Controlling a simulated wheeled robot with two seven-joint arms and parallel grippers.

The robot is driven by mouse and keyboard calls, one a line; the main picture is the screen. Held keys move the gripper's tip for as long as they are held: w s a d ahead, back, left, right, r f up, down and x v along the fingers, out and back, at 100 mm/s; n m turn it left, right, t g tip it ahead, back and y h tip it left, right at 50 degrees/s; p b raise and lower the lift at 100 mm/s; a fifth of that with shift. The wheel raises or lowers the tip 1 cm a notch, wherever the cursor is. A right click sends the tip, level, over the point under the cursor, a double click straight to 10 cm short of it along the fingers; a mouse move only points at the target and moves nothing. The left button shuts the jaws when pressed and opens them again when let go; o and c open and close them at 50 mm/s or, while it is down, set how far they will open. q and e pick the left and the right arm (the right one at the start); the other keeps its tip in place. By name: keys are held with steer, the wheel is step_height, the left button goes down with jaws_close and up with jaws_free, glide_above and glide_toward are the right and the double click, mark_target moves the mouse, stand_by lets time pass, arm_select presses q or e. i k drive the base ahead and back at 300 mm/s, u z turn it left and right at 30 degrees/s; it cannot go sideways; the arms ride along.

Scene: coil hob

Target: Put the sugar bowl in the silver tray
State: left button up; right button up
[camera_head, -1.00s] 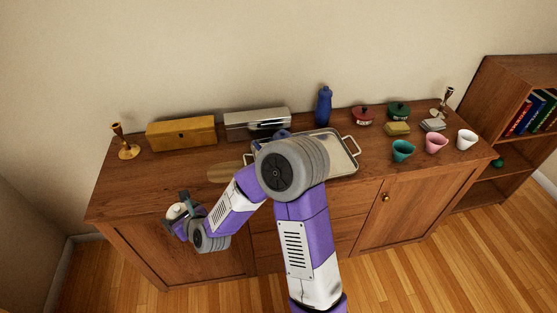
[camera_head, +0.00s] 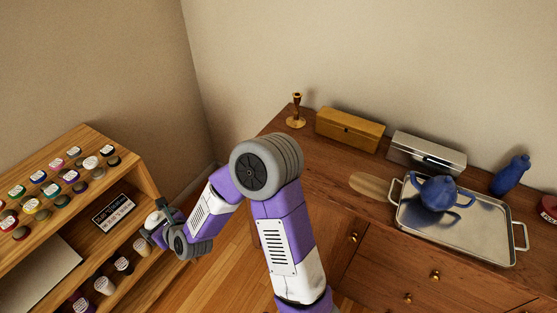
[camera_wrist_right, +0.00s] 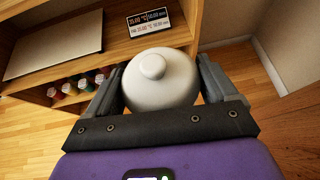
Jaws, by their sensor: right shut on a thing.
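My right gripper (camera_head: 158,222) is shut on a white, rounded lidded pot, which I take as the sugar bowl (camera_head: 153,219). In the right wrist view the sugar bowl (camera_wrist_right: 160,82) sits upright-looking between the two fingers, its knobbed lid facing the camera. The silver tray (camera_head: 488,246) lies on the wooden sideboard at the right of the head view, well away from the gripper. A blue two-handled pot (camera_head: 437,193) stands on the tray. My left gripper is not in view.
A wooden shelf unit (camera_head: 150,180) with several small jars is close behind the held bowl. On the sideboard (camera_head: 310,170) are a candlestick (camera_head: 296,112), a wooden box (camera_head: 350,130), a metal bread box (camera_head: 427,152), an oval board (camera_head: 371,185) and a blue bottle (camera_head: 511,174).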

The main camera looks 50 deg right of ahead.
mark_target(486, 217)
steer(key=u, duration=0.15)
steer(key=k, duration=2.35)
steer(key=z, duration=1.85)
steer(key=i, duration=1)
